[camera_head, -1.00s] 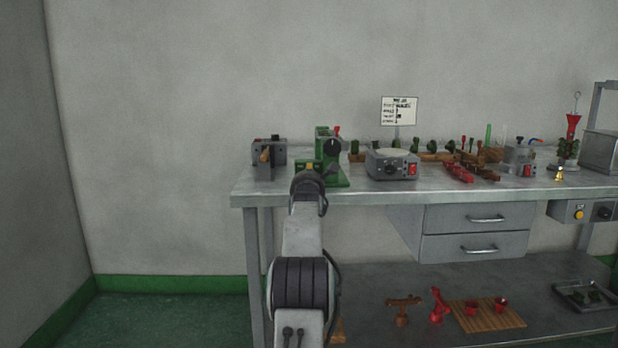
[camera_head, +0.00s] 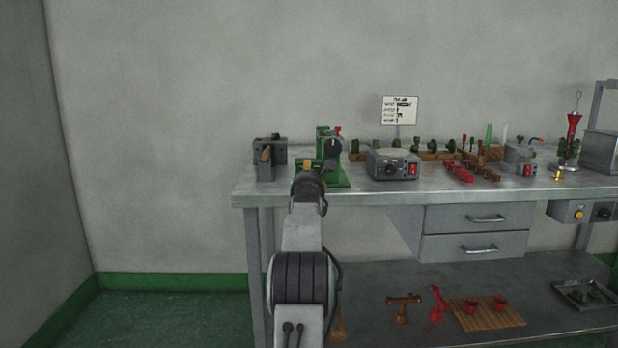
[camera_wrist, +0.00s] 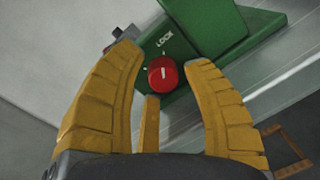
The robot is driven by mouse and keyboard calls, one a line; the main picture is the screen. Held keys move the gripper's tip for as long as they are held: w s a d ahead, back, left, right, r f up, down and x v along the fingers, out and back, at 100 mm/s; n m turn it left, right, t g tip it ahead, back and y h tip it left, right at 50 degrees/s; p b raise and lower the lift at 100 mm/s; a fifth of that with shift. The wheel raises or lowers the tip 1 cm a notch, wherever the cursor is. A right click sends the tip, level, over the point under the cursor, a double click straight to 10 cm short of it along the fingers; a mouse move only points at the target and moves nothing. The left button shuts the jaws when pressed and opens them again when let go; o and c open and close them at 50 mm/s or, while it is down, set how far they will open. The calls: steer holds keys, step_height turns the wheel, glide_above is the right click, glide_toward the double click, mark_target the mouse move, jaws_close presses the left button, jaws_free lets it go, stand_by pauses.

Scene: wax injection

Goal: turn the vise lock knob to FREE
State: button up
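The vise lock knob (camera_wrist: 163,74) is red and round, with a white pointer line, and sits on a green machine base in the wrist view. The word LOCK (camera_wrist: 164,40) is printed beside it, with small white tick marks around the knob. The line points roughly toward the LOCK side; I cannot read a FREE mark. My gripper (camera_wrist: 167,62) is open, its yellow fingers apart on either side of the knob; contact is not visible. In the head view my gripper (camera_head: 314,166) is in front of the green machine (camera_head: 338,180) and hides the knob.
A grey device with a wooden handle (camera_head: 265,154) stands left of the green machine. The bench's front edge (camera_head: 420,198) runs below my gripper. A sign (camera_head: 400,109) stands behind.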

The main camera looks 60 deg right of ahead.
steer(key=shift+o, duration=0.6)
steer(key=shift+f, duration=0.1)
steer(key=shift+s, duration=0.1)
steer(key=v, duration=1.2)
